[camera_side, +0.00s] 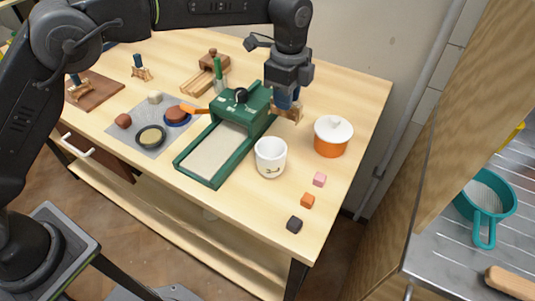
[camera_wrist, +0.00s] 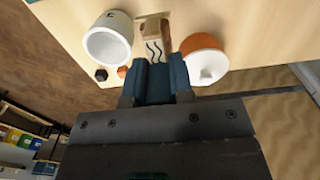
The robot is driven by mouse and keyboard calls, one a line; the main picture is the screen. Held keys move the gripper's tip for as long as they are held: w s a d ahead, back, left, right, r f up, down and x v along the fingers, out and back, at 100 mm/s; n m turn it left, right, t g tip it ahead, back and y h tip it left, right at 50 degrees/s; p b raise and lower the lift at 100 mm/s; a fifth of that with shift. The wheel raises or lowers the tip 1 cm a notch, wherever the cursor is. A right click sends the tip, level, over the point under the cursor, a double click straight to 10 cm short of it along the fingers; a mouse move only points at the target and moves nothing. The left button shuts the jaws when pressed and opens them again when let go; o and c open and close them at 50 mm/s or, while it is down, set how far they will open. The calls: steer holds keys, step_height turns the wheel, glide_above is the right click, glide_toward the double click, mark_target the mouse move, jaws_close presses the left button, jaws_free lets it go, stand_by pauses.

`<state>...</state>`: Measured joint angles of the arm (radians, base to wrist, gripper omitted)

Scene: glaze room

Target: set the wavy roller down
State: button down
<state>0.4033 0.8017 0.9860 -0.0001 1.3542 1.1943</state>
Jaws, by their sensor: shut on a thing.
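The wavy roller is a small wooden frame with a pale drum marked by dark wavy lines (camera_wrist: 153,50). In the side view its wooden end (camera_side: 287,114) shows just to the right of the green press. My gripper (camera_side: 287,95) points down above it and is shut on its blue handle. In the wrist view my gripper (camera_wrist: 158,82) has the handle between its fingers, which partly hide it. The roller hangs close over the wooden table (camera_side: 352,95); I cannot tell whether it touches.
The green press (camera_side: 198,178) stands to the left. A white cup (camera_side: 270,158) is in front and an orange pot with a white lid (camera_side: 330,146) is to the right. Several small blocks, such as the pink one (camera_side: 319,179), lie nearer the edge. The back right tabletop is clear.

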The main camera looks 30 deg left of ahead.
steer(key=s+a+m, duration=0.4)
steer(key=s+a, duration=0.6)
steer(key=s, duration=0.5)
steer(key=d+f, duration=0.2)
steer(key=d, duration=0.1)
steer(key=s+d+f, duration=0.1)
steer(key=d+f, duration=0.1)
steer(key=d, duration=0.2)
steer(key=d+f, duration=0.2)
steer(key=d, duration=0.1)
steer(key=shift+s+d, duration=0.15)
steer(key=shift+d, duration=0.2)
steer(key=shift+f, duration=2)
steer(key=shift+f, duration=0.1)
steer(key=shift+s+f, duration=0.1)
steer(key=shift+f, duration=0.55)
steer(key=c, duration=1.4)
jaws_free()
steer(key=o, duration=0.4)
steer(key=shift+r, duration=0.1)
